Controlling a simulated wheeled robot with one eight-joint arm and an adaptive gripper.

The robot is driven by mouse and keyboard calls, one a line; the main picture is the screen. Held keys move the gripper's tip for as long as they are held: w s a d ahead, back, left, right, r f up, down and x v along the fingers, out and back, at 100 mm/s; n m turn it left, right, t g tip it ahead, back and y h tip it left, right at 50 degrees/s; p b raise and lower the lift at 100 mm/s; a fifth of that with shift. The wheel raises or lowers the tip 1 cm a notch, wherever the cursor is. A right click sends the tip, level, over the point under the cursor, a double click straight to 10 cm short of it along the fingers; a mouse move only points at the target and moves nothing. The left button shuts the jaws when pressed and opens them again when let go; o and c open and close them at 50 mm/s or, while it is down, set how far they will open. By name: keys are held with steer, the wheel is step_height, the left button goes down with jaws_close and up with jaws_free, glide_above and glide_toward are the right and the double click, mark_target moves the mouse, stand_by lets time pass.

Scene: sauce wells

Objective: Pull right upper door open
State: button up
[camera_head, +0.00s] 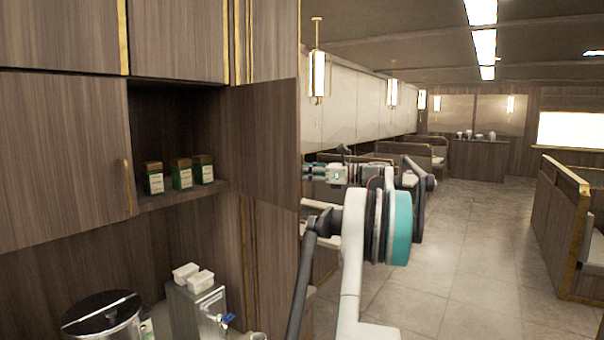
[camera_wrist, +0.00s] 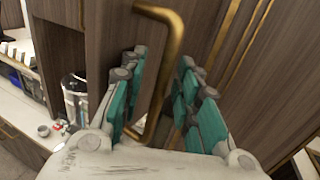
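The right upper door (camera_head: 265,140) is dark wood and stands swung well out from its cabinet, leaving the shelf space exposed. Its brass handle (camera_wrist: 175,48) shows in the wrist view, between my gripper's (camera_wrist: 158,88) teal-padded fingers. The fingers are spread apart, with gaps beside the handle, so they do not appear clamped on it. In the head view my gripper (camera_head: 308,173) is at the door's outer edge, on its far side, with the fingertips and the handle hidden by the door.
The left upper door (camera_head: 65,160) is shut. Several green jars (camera_head: 182,174) stand on the open shelf. Below are a metal pot (camera_head: 103,315) and a steel dispenser (camera_head: 195,305) with small white containers (camera_head: 200,281). The floor (camera_head: 470,270) to the right is clear, with booths beyond.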

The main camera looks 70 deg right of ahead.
steer(key=s+d, duration=0.2)
steer(key=s, duration=1)
